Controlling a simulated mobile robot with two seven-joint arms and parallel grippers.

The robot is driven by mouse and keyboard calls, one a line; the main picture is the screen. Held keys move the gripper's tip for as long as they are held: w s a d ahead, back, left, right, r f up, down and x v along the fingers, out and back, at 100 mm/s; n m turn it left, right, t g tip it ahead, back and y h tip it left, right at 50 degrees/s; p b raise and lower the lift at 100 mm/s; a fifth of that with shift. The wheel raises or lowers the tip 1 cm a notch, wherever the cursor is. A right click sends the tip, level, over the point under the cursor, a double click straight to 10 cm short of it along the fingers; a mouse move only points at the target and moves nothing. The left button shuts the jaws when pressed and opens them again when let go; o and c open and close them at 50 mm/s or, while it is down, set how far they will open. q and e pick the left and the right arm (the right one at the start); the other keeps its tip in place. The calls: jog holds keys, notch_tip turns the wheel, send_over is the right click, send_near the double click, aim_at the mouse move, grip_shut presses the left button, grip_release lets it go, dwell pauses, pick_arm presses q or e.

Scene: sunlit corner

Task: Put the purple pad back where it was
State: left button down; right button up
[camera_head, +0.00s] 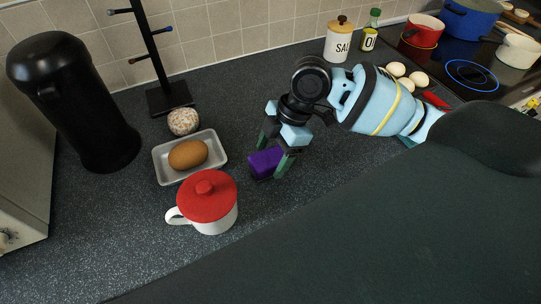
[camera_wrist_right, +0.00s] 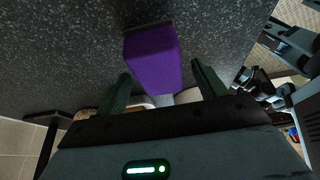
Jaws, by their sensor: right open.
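The purple pad (camera_head: 265,162) is a small block on the dark speckled counter, right of the red-lidded mug. It also shows in the right wrist view (camera_wrist_right: 152,58), upper middle, ahead of and between the two fingers. My right gripper (camera_head: 273,157) is open, with its fingers pointing down and one on either side of the pad. In the head view the near finger stands close to the pad's right end. I cannot tell whether either finger touches it. My left gripper is not in view.
A white mug with a red lid (camera_head: 207,204) and a tray (camera_head: 219,160) with a brown oval item (camera_head: 188,154) stand left of the pad. A black flask (camera_head: 85,110), a mug stand (camera_head: 166,97) and a speckled ball (camera_head: 183,121) are behind. Eggs (camera_head: 396,70) lie beyond my right arm.

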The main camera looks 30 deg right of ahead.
jog(key=v, duration=1)
jog(key=shift+r+p, duration=0.25)
jog(key=shift+p, duration=0.05)
jog(key=shift+d, duration=0.15)
